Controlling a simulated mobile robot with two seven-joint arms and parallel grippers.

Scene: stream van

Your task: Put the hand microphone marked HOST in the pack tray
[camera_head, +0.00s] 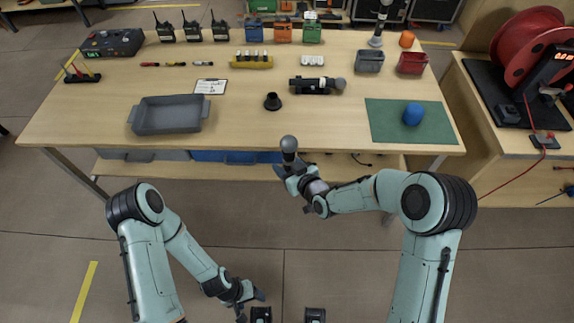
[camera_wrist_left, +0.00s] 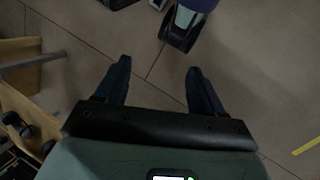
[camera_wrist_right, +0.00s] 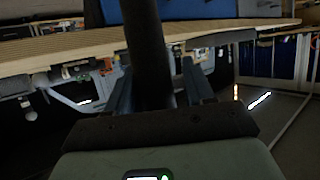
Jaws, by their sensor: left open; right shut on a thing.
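My right gripper (camera_head: 289,168) is shut on a hand microphone (camera_head: 289,145) with a grey ball head, held up in front of the table's front edge. Its dark handle (camera_wrist_right: 148,45) stands between the fingers in the right wrist view. I cannot read any marking on it. The pack tray seems to be the empty grey tray (camera_head: 168,117) on the left of the table, apart from the microphone. My left gripper (camera_head: 252,297) is open and empty, low over the floor; its spread fingers show in the left wrist view (camera_wrist_left: 160,85).
A blue object (camera_head: 413,113) sits on a green mat (camera_head: 385,125) at right. Bare tabletop lies between tray and cone.

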